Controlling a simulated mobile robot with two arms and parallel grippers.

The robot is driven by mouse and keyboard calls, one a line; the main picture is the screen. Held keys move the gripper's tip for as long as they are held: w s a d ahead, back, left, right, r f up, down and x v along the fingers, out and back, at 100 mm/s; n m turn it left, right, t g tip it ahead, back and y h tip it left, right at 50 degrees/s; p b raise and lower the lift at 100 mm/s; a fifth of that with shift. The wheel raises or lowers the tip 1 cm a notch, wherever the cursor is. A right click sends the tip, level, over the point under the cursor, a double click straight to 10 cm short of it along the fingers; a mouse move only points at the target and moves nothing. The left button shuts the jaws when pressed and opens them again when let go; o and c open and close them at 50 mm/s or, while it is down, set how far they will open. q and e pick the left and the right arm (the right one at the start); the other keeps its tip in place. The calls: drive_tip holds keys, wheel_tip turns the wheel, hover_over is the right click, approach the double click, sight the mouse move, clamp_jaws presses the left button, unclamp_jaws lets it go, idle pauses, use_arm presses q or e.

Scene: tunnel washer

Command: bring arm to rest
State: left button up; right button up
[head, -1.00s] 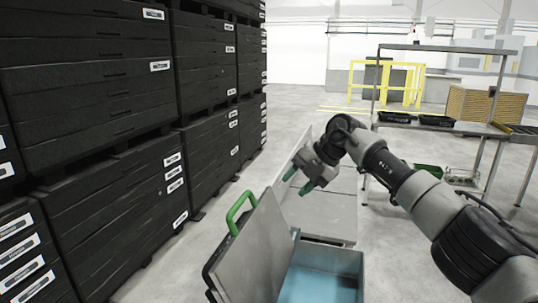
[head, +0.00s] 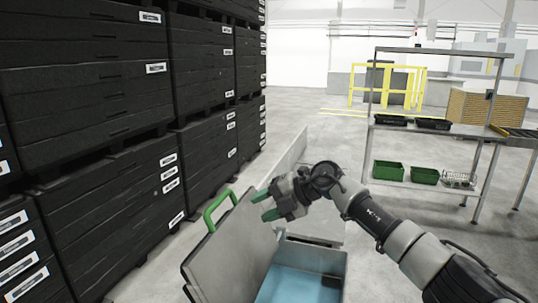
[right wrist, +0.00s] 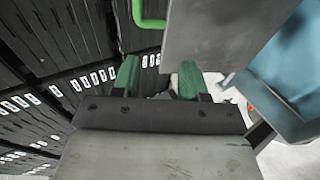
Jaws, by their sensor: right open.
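My right gripper (head: 266,205) has green fingertips and is open and empty. It is in the air beside the grey lid (head: 235,250) in the head view, near the lid's upper right edge. The lid stands tilted open and has a green handle (head: 213,212) at its top left. In the right wrist view the two green fingers (right wrist: 158,78) are apart with nothing between them. The lid (right wrist: 215,35) and the green handle (right wrist: 150,20) show beyond them. My left gripper is not in view.
The open washer compartment (head: 300,285) has a blue inside. Stacked black crates (head: 90,70) line the left. A metal shelf (head: 425,185) at the right holds green bins (head: 388,170) and black trays (head: 433,123). A yellow rail (head: 385,85) stands behind. Floor between is clear.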

drive_tip(key=s+a+f+m+t+y, duration=0.35)
drive_tip(key=s+m+t+y, duration=0.25)
drive_tip(key=m+t, duration=0.2)
drive_tip(key=s+d+f+m+t+h, duration=0.3)
drive_tip(key=s+d+f+m+h, duration=0.2)
drive_tip(key=d+f+m+h, duration=0.4)
drive_tip(key=s+d+f+m+t+h, duration=0.2)
drive_tip(key=s+d+f+m+h, duration=0.4)
drive_tip(key=m, duration=0.5)
drive_tip(key=s+d+f+m+g+h, duration=0.1)
drive_tip(key=s+d+f+g, duration=0.25)
drive_tip(key=s, duration=0.55)
drive_tip(key=s+d+f+m+g+h, duration=0.1)
drive_tip(key=s+d+f+g, duration=0.3)
drive_tip(key=s, duration=0.5)
drive_tip(key=s+d+f+m+g+h, duration=0.1)
drive_tip(key=s+d+f+g, duration=0.2)
drive_tip(key=s+g, duration=0.35)
wheel_tip(320, 180, down, 25)
drive_tip(key=s, duration=0.2)
drive_tip(key=s+d+f, duration=0.2)
drive_tip(key=s+f, duration=1.4)
drive_tip(key=shift+s+d+f+b, duration=0.3)
drive_tip(key=shift+s+d+f, duration=0.05)
drive_tip(key=shift+d+f, duration=0.05)
